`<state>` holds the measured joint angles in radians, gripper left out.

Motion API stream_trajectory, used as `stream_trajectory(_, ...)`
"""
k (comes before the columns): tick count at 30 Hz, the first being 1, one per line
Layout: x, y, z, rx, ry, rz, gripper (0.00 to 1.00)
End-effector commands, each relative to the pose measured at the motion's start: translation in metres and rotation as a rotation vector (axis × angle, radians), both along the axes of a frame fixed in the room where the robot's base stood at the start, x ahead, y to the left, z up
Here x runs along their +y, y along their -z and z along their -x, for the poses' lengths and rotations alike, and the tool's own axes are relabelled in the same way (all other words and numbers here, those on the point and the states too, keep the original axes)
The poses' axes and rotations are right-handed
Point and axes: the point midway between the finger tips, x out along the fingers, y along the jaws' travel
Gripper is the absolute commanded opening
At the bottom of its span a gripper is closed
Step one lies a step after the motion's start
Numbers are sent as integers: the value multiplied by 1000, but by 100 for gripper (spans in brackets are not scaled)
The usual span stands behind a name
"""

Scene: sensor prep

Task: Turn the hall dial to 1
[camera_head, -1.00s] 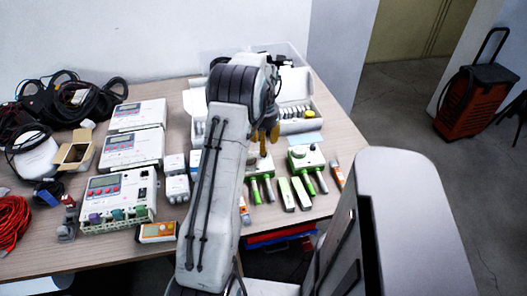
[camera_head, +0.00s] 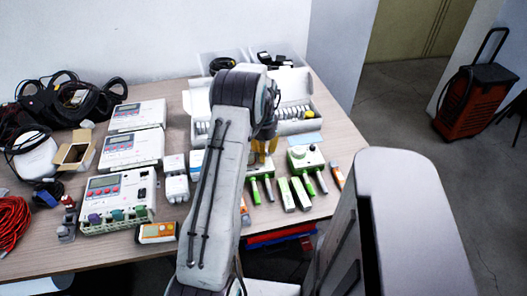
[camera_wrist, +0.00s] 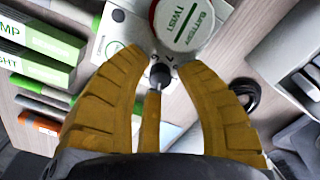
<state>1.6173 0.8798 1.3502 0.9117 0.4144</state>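My gripper (camera_wrist: 157,75) has yellow fingers spread around a small dark knob (camera_wrist: 160,73) in the wrist view. The knob sits on a white unit (camera_wrist: 118,27) beside a round cap marked "BATTERY TWIST" (camera_wrist: 185,20). The fingers are open; I cannot tell whether any touches the knob. No "hall" label is readable, and the fingers hide much of the dial scale. In the head view my gripper (camera_head: 264,152) points down over a white and green unit (camera_head: 259,167), partly hidden by my arm. A similar unit (camera_head: 306,158) stands to its right.
In the head view, white meters (camera_head: 118,190) and black cables (camera_head: 85,95) fill the table's left. An open white case (camera_head: 295,125) stands behind.

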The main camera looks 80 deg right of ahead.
Motion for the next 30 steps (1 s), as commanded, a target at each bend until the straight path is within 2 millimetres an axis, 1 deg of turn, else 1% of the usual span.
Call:
stream_trajectory(1,0,0,0,0,0,0,26)
stream_trajectory(10,0,0,0,0,0,0,0)
stream_trajectory(17,0,0,0,0,-4,0,0)
stream_trajectory(20,0,0,0,0,-44,0,0)
stream_trajectory(30,0,1,0,-1,-347,-1,0)
